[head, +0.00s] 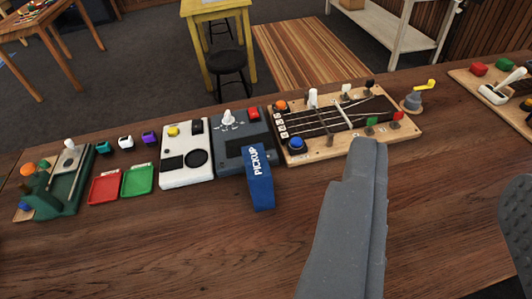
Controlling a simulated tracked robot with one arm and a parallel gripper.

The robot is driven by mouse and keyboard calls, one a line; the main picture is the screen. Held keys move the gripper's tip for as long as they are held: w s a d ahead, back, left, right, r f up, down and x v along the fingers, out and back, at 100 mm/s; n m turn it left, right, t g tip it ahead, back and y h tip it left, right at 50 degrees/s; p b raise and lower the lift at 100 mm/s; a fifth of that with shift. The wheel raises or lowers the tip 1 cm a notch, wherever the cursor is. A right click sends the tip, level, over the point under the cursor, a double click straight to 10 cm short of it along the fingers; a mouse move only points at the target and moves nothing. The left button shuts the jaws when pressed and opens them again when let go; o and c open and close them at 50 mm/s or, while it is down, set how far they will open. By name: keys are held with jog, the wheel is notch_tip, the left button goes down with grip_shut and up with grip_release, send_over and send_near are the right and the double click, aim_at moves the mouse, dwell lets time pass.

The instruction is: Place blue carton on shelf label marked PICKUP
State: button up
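A blue strip with white letters PICKUP (260,182) lies at the front edge of a dark grey device, near the middle of the counter. Nothing rests on it. I cannot make out a blue carton in this view. My gripper (442,165) reaches in from the bottom over the counter. One grey finger stands right of the PICKUP strip, and a darker finger is cut off at the right edge. They are wide apart with only bare wood seen between them, so the gripper looks open and empty.
The wooden counter (170,250) is clear in front.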

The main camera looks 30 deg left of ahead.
jog(key=shift+w+d, duration=0.2)
jog(key=shift+w, duration=0.2)
jog(key=shift+o, duration=0.3)
jog(key=shift+s, duration=0.1)
